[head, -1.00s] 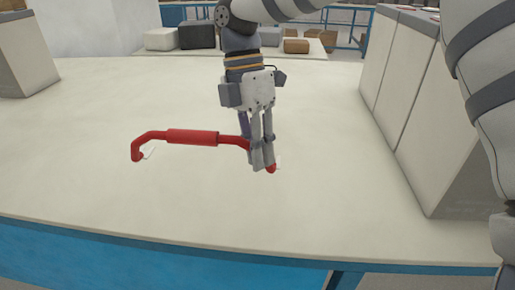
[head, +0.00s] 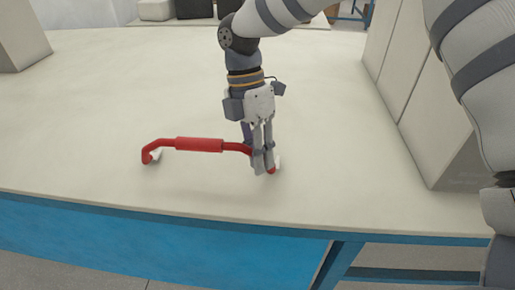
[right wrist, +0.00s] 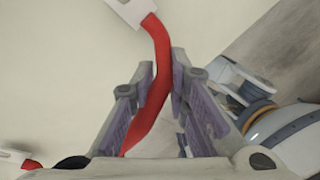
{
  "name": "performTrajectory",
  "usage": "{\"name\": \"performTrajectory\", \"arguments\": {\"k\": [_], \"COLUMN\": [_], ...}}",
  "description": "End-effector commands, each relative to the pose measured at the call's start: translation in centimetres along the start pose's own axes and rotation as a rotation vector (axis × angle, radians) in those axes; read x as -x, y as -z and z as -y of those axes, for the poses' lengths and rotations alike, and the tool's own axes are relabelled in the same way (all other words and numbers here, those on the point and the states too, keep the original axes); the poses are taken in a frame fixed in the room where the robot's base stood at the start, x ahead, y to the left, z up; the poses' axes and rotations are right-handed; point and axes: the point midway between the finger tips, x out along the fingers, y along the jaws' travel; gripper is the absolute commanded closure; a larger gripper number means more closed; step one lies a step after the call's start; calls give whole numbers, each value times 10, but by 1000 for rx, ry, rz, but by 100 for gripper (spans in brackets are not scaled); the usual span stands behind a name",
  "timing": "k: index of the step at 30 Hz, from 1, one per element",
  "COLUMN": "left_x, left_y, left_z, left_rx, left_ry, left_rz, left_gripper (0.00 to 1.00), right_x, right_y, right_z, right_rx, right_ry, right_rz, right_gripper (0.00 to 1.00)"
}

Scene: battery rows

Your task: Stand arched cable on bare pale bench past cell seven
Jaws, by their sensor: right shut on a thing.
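The arched cable (head: 199,145) is red, with a thicker sleeve along its middle, bent-down ends and pale end pieces. My right gripper (head: 264,168) is shut on it near its right end. The cable's span lies roughly level, over the bare pale bench (head: 120,90). I cannot tell whether its ends touch the bench top. In the right wrist view the red cable (right wrist: 155,75) runs between the two fingers, with one white end piece (right wrist: 131,10) at the top and another (right wrist: 12,158) at lower left. My left gripper is out of view.
Tall grey-white blocks (head: 425,110) stand on the bench at right, and another grey block (head: 22,38) at upper left. The bench's blue front edge (head: 150,235) is near. The bench left of and behind the cable is clear. Boxes (head: 200,8) sit beyond the bench.

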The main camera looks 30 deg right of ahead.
Motion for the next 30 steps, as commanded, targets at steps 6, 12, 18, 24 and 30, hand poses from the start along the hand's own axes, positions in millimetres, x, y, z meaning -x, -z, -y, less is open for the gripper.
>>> {"name": "performTrajectory", "arguments": {"k": [6, 12, 18, 24, 30], "left_x": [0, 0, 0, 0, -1], "left_y": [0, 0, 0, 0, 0], "left_z": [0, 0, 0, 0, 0], "left_rx": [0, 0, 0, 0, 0], "left_ry": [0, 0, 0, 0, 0], "left_rz": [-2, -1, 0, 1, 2], "left_gripper": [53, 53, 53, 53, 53], "right_x": [1, 0, -2, -4, -6], "right_y": [0, 0, 0, 0, 0], "right_z": [0, 0, -1, -2, -2], "right_rx": [0, 0, 0, 0, 0], "right_ry": [-3, -3, -3, -3, -3], "right_rz": [0, 0, 0, 0, 0], "right_gripper": [100, 100, 100, 100, 100]}}
